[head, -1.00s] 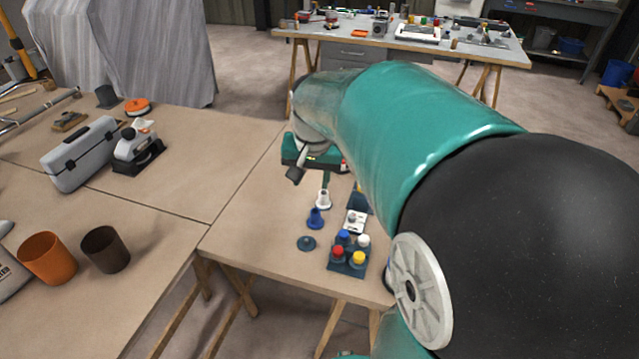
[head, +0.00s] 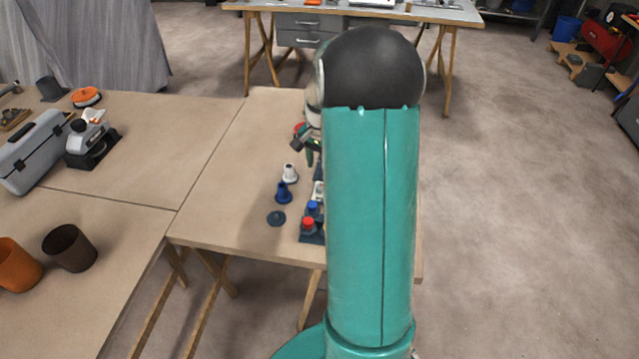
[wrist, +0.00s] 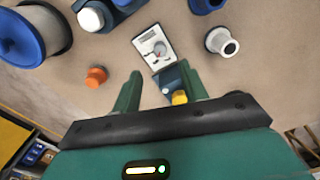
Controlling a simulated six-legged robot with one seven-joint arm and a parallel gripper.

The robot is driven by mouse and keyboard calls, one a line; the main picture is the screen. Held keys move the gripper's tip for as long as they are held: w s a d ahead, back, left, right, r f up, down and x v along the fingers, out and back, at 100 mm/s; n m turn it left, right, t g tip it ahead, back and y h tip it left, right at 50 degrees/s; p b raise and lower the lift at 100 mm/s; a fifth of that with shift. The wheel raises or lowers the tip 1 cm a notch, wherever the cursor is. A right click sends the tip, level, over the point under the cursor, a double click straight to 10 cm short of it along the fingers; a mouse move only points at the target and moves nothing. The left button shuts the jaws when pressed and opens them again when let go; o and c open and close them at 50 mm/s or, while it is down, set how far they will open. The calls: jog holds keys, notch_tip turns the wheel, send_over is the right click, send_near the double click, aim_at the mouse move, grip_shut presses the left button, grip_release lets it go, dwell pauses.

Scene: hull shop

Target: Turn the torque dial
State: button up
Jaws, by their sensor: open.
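A white panel (wrist: 150,50) with a round grey dial (wrist: 159,48) lies on the table, ahead of my fingertips in the wrist view. In the head view only a sliver of the panel (head: 318,188) shows beside my arm. A dark blue block (wrist: 170,80) with a yellow knob (wrist: 179,97) sits close to the panel, between my fingers in the picture. I cannot tell from markings which one is the torque dial. My gripper (wrist: 160,69) is open and empty, fingers spread. In the head view my arm hides most of it.
A white flanged piece (wrist: 221,41), an orange knob (wrist: 96,77) and a large blue spool (wrist: 30,35) stand around the panel. A blue cone (head: 283,193) and a dark disc (head: 277,218) stand left of my arm.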

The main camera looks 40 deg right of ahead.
aim_at(319, 187)
notch_tip(319, 187, down, 9)
jog(key=shift+w+r, duration=0.1)
jog(key=shift+r, duration=0.1)
jog(key=shift+c, duration=0.2)
grip_shut()
